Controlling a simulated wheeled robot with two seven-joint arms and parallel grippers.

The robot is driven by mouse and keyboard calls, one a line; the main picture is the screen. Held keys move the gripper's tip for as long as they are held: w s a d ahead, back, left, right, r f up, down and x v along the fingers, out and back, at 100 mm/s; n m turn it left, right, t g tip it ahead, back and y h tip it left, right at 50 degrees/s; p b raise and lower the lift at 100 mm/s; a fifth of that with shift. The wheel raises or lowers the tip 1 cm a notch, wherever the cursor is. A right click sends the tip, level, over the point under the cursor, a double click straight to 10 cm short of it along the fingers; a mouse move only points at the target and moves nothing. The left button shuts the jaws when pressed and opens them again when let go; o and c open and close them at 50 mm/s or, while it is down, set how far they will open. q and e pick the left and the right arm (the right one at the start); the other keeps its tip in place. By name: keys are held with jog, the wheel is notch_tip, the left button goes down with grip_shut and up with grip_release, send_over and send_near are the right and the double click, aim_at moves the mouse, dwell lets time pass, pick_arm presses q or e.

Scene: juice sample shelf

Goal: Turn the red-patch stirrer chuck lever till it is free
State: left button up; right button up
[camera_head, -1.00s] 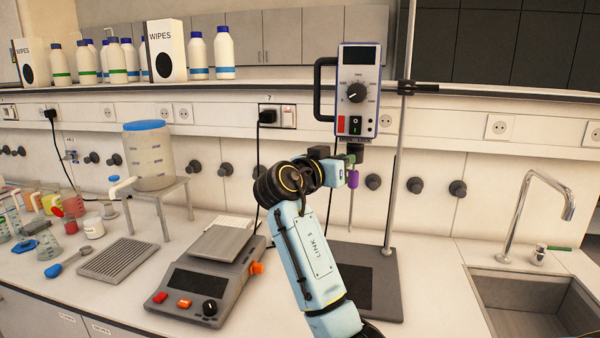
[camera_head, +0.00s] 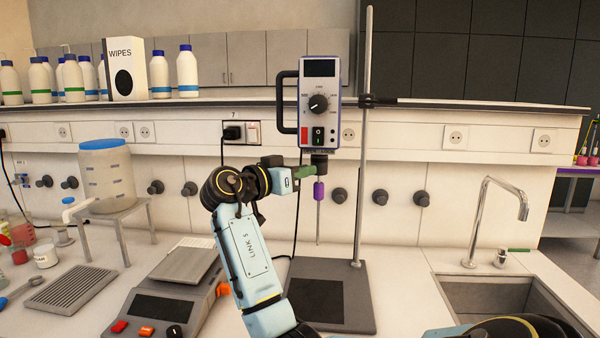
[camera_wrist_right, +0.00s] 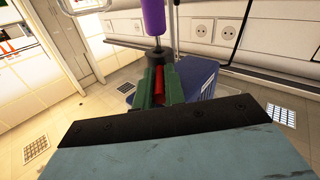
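The stirrer (camera_head: 320,85) with a red patch (camera_head: 304,134) on its front hangs on a tall rod stand. Its dark chuck (camera_head: 320,165) is below the housing, with a thin shaft and a purple sleeve (camera_head: 319,190) under it. My right gripper (camera_head: 306,172) is at the left side of the chuck. In the right wrist view, its green fingers (camera_wrist_right: 160,88) flank a narrow red lever (camera_wrist_right: 159,80) that fills the gap between them; the purple sleeve shows above (camera_wrist_right: 153,17). The lever is hidden in the head view. My left gripper is not in view.
The stand base (camera_head: 345,315) is below the shaft. An orange-buttoned balance (camera_head: 165,300) is at left, near a stool-like rack with a tank (camera_head: 107,168). A sink (camera_head: 505,300) with a tap is at right. Power cables hang behind my arm.

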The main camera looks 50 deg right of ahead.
jog(key=o, duration=0.4)
jog(key=shift+r, duration=0.1)
jog(key=shift+o, duration=0.2)
jog(key=b+v, duration=0.1)
jog(key=v, duration=1.2)
jog(key=shift+b, duration=0.4)
